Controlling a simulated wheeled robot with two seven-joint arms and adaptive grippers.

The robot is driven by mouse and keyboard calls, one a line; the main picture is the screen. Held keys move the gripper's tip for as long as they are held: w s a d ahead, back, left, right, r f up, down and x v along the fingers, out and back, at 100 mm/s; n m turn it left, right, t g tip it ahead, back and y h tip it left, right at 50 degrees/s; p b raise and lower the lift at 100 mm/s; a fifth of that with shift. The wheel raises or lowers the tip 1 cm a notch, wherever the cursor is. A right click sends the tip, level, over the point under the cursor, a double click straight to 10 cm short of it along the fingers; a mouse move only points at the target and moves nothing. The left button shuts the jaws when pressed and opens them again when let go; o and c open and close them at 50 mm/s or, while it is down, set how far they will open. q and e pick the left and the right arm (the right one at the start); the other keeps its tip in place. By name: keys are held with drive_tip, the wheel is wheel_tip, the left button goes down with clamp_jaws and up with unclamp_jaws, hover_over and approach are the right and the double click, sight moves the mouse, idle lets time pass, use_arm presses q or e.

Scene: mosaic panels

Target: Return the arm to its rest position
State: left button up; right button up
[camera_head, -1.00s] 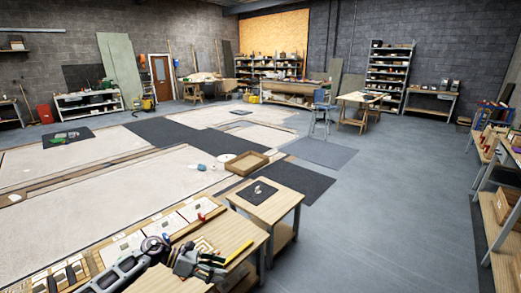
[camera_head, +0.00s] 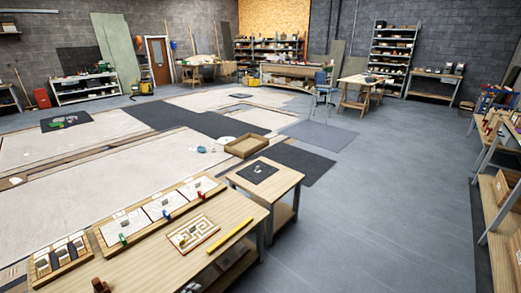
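Neither of my arms nor grippers shows in the head view now. The wooden workbench (camera_head: 150,265) fills the lower left. On it lies a panel with a maze-like pattern (camera_head: 193,234), flat on the top. A yellow bar (camera_head: 230,235) lies to its right. Behind them is a long tray of white panels (camera_head: 160,207) with a green, a blue and a red clip along its front edge. A smaller tray with dark-topped tiles (camera_head: 60,254) sits at the left. A small brown object (camera_head: 100,286) is cut by the bottom edge.
A small table with a black mat (camera_head: 258,171) stands beyond the bench. An empty-looking wooden tray (camera_head: 246,146) lies behind it. Shelving with crates (camera_head: 508,188) lines the right side. The grey floor (camera_head: 390,190) between is clear.

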use_arm(q)
drive_tip(key=s+a+f+n+g+y+b, duration=0.1)
drive_tip(key=s+a+f+n+g+y, duration=0.15)
drive_tip(key=s+f, duration=0.45)
drive_tip(key=s+a+f+n+g+y, duration=0.1)
drive_tip(key=s+f+n, duration=0.3)
drive_tip(key=s+f, duration=0.3)
drive_tip(key=s+a+f+n+g+y+b, duration=0.1)
drive_tip(key=s+a+f+n, duration=0.1)
drive_tip(key=s+f+n, duration=0.35)
drive_tip(key=s+f+n+g, duration=0.2)
drive_tip(key=s+f, duration=0.3)
drive_tip(key=s, duration=0.8)
drive_tip(key=s+d+f+n+g+y+b, duration=0.1)
drive_tip(key=s+f+n+g, duration=0.2)
drive_tip(key=s, duration=1.1)
wheel_tip(320, 180, down, 3)
drive_tip(key=shift+s+r+g+b, duration=0.15)
drive_tip(key=shift+g+b, duration=0.15)
drive_tip(key=shift+g, duration=0.15)
use_arm(e)
drive_tip(key=f, duration=0.1)
drive_tip(key=d+f, duration=0.2)
drive_tip(key=shift+w+f, duration=0.35)
drive_tip(key=shift+w, duration=0.05)
